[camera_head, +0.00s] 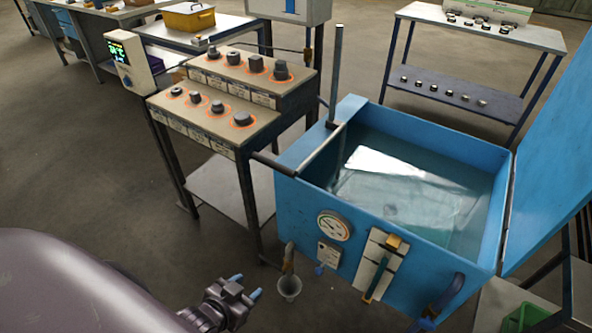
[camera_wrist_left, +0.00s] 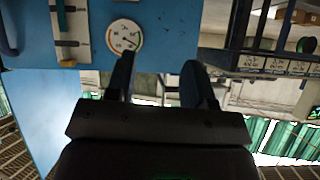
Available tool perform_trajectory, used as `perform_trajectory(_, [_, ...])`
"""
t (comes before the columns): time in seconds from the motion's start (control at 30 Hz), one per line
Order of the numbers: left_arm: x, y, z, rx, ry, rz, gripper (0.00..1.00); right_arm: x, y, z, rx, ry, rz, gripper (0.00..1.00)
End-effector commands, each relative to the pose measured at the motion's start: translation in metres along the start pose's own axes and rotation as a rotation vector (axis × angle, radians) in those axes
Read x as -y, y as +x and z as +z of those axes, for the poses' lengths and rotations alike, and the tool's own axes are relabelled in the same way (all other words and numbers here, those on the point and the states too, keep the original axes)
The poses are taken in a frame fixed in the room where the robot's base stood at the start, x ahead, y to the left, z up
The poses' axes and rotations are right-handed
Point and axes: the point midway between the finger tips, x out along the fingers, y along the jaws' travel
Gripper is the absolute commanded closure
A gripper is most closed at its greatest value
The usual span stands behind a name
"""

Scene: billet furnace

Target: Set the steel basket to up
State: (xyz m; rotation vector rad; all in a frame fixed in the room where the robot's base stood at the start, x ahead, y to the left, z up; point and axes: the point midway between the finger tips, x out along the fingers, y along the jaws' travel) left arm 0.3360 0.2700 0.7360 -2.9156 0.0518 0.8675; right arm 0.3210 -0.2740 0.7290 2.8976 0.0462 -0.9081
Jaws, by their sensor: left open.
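The blue tank (camera_head: 340,215) stands open at the right of the head view, filled with clear water (camera_head: 415,190). I cannot make out a steel basket; a pale shape under bright reflections shows in the water. A grey upright rod (camera_head: 336,75) stands at the tank's back left, and a dark bar (camera_head: 322,150) crosses its left rim. A pale front panel (camera_head: 381,264) carries a handle; the panel also shows in the left wrist view (camera_wrist_left: 62,50). My left gripper (camera_head: 248,287) is open and empty, left of and apart from the tank front. My right gripper is out of view.
A round gauge (camera_head: 334,226) sits on the tank front, also in the left wrist view (camera_wrist_left: 124,36). A small cup (camera_head: 289,287) hangs below a spout near my left gripper. A stepped sample table (camera_head: 215,120) stands left of the tank. The raised lid (camera_head: 556,150) is at right.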

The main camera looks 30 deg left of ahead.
Motion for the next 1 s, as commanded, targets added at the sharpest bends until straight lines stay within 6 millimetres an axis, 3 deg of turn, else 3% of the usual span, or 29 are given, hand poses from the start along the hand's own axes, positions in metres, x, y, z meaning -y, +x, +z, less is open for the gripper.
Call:
perform_trajectory(0.03, [-0.001,0.009,-0.018,-0.036,-0.002,0.001,0.52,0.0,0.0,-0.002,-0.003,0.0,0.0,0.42])
perform_trajectory(0.17, [0.005,0.041,-0.06,-0.116,-0.038,-0.007,0.52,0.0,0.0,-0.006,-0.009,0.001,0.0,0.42])
perform_trajectory(0.27, [0.012,0.068,-0.095,-0.216,-0.162,0.004,0.52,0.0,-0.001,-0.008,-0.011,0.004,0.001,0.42])
perform_trajectory(0.4, [0.028,0.1,-0.146,-0.411,-0.536,0.057,0.52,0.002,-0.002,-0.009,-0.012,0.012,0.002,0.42])
perform_trajectory(0.5, [0.044,0.111,-0.167,-0.536,-0.829,0.105,0.52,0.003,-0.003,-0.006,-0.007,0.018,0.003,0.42])
perform_trajectory(0.63, [0.066,0.116,-0.172,-0.673,-1.184,0.166,0.52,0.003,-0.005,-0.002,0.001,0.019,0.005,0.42])
perform_trajectory(0.8, [0.09,0.11,-0.161,-0.81,-1.533,0.244,0.52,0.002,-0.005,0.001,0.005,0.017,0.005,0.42])
perform_trajectory(1.0, [0.097,0.103,-0.165,-0.882,-1.691,0.324,0.52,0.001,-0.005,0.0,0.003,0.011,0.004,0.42])
